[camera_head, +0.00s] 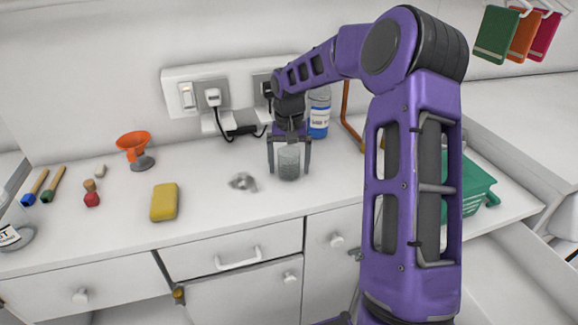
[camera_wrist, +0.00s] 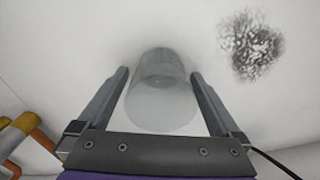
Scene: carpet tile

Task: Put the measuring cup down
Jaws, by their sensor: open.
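The measuring cup (camera_head: 289,162) is a clear, greyish cylinder standing upright on the white counter (camera_head: 225,215). My gripper (camera_head: 289,170) is above it, with one finger down each side of the cup. In the wrist view the cup (camera_wrist: 161,92) lies between the two fingertips of my gripper (camera_wrist: 158,72). The fingers are open, with a visible gap on both sides of the cup. The cup appears to rest on the counter.
A grey stain (camera_head: 243,181) lies just left of the cup; the wrist view shows it too (camera_wrist: 251,45). A blue-labelled bottle (camera_head: 319,115) stands behind. A green basket (camera_head: 480,180) is at right.

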